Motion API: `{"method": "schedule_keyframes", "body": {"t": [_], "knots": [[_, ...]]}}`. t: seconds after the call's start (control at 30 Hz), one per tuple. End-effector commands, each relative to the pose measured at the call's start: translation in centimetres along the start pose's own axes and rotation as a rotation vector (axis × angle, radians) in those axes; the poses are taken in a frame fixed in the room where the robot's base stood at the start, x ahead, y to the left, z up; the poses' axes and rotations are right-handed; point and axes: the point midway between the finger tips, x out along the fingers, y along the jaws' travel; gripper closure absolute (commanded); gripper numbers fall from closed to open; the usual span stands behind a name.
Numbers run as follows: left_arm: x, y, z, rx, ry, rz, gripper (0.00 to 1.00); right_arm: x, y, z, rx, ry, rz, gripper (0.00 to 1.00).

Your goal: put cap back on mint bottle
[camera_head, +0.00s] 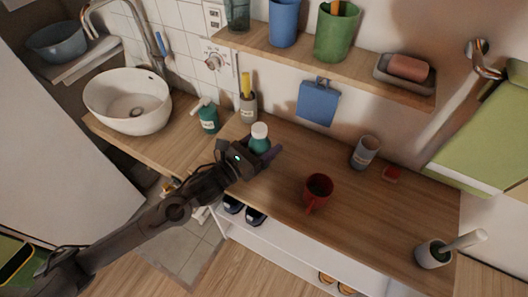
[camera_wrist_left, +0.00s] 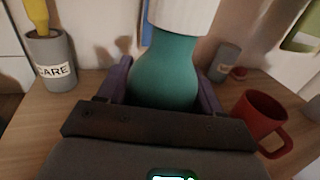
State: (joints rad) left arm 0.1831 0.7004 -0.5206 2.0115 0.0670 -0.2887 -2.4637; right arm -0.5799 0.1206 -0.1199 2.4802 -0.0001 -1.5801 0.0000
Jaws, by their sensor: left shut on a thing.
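The mint bottle (camera_head: 260,143) is teal, with a white top (camera_head: 260,130). It stands upright at the left part of the wooden counter. My left gripper (camera_head: 252,153) is shut on it. In the left wrist view the teal body (camera_wrist_left: 165,75) sits between the two purple fingers, and the white top (camera_wrist_left: 183,14) runs out of the picture. I cannot tell whether the white top is a separate cap. A small red object (camera_head: 391,174) lies on the counter by the grey cup. My right gripper is not in view.
A red mug (camera_head: 317,189) stands right of the bottle. A grey cup (camera_head: 364,152) stands further right, and a brush holder (camera_head: 434,254) at the far right. A labelled grey cup (camera_head: 248,107) and a pump bottle (camera_head: 208,117) stand behind-left. A shelf (camera_head: 350,67) hangs above.

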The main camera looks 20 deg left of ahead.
Motion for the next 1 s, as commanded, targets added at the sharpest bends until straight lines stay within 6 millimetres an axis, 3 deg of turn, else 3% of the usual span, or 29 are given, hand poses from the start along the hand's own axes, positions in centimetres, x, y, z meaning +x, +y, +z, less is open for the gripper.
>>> {"method": "schedule_keyframes", "body": {"t": [0.17,0.43,0.9,0.93,1.0], "knots": [[0.0,0.0,-0.6,-0.001,0.000,0.000,1.00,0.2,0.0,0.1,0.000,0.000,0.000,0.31],[0.0,0.0,-3.8,-0.002,-0.001,0.001,1.00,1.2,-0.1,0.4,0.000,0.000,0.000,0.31],[0.0,0.0,-4.4,0.000,-0.001,0.001,1.00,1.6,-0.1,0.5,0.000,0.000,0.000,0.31],[0.0,0.0,-4.4,0.000,0.000,0.001,0.32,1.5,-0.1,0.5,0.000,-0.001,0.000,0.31],[0.0,0.0,-4.3,0.000,0.000,0.001,0.21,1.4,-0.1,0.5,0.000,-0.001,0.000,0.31]]}}
